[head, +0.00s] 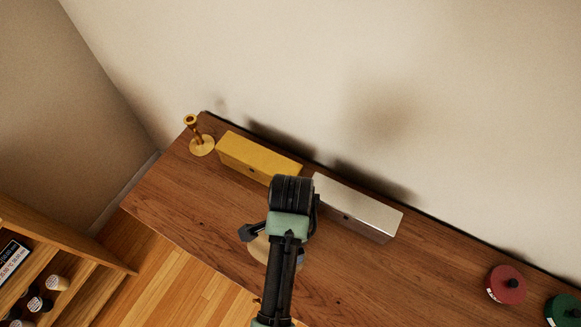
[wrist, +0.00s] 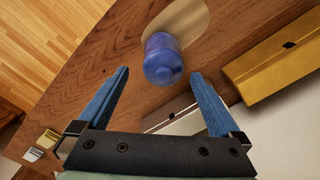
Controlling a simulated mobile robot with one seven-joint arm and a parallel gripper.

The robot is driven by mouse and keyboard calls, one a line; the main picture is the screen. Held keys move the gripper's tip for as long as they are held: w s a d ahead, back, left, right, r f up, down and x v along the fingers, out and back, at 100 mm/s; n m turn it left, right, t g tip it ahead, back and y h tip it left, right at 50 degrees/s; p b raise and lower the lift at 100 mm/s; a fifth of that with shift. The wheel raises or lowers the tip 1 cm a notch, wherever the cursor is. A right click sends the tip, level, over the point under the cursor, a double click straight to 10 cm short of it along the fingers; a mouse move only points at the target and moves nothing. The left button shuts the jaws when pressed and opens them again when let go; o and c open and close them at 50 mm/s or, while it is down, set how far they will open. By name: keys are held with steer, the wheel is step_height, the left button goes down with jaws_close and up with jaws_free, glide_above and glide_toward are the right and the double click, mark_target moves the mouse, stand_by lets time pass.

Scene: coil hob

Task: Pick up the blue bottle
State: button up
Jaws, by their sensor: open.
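The blue bottle (wrist: 163,60) shows in the wrist view, just beyond and between my fingertips, with its rounded end towards me. It is translucent blue. It stands or lies by a pale round-edged board (wrist: 200,22) on the wooden table; I cannot tell which. My gripper (wrist: 160,77) is open, with its two blue fingers spread wide and nothing between their pads. In the head view my arm hides the bottle, and only one finger of my gripper shows.
On the wooden table (head: 180,185), a yellow box (head: 258,157) and a silver box (head: 357,207) stand along the wall. A gold candlestick (head: 201,145) is at the far left corner. Red (head: 506,285) and green (head: 563,310) round items are at right. A wooden shelf (head: 60,240) stands at lower left.

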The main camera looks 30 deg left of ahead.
steer(key=shift+s+a+f+p, duration=0.1)
steer(key=shift+f+p, duration=0.25)
steer(key=shift+f, duration=0.45)
steer(key=shift+a+f+p, duration=0.15)
steer(key=shift+f+p, duration=0.2)
steer(key=shift+f, duration=1.75)
steer(key=shift+w, duration=0.2)
jaws_close()
steer(key=shift+r, duration=0.1)
